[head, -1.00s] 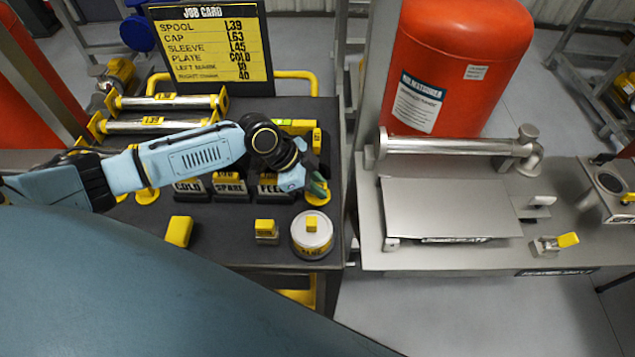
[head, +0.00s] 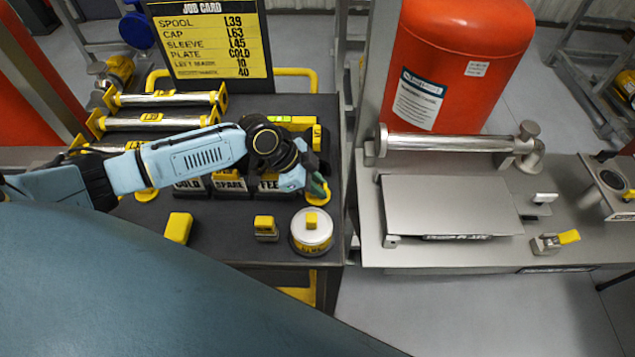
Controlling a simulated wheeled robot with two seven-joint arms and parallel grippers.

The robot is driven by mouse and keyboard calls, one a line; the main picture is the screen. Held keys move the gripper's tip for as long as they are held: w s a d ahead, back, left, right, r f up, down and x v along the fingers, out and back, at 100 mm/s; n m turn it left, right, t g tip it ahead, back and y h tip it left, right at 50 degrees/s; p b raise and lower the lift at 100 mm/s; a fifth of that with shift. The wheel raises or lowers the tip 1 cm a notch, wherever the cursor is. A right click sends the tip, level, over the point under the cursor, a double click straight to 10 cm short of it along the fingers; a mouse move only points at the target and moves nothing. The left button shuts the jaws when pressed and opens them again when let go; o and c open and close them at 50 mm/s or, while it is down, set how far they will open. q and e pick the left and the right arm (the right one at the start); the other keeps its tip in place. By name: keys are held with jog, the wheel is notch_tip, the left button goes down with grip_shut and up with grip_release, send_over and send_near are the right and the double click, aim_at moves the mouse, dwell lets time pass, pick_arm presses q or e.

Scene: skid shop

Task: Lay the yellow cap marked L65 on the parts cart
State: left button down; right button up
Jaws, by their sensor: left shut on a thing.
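My left gripper (head: 317,186) is over the right edge of the black-topped parts cart (head: 215,225), pointing down and to the right. It is shut on a yellow cap (head: 319,198), whose rim shows around the fingertips. The marking on this cap is hidden, and I cannot tell whether it touches the cart top or is just above it. My right gripper is not in view.
A white round tin (head: 311,233) and small yellow-topped blocks (head: 265,227) stand at the cart's front. Labelled bins (head: 230,185) sit under my forearm. A job card (head: 208,40) stands behind.

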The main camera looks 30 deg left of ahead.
pick_arm(q)
jog(key=c, duration=1.3)
grip_release()
jog(key=shift+c, duration=0.5)
jog(key=shift+r, duration=0.1)
notch_tip(320, 180, up, 8)
jog(key=p, duration=0.7)
jog(key=shift+p, duration=0.3)
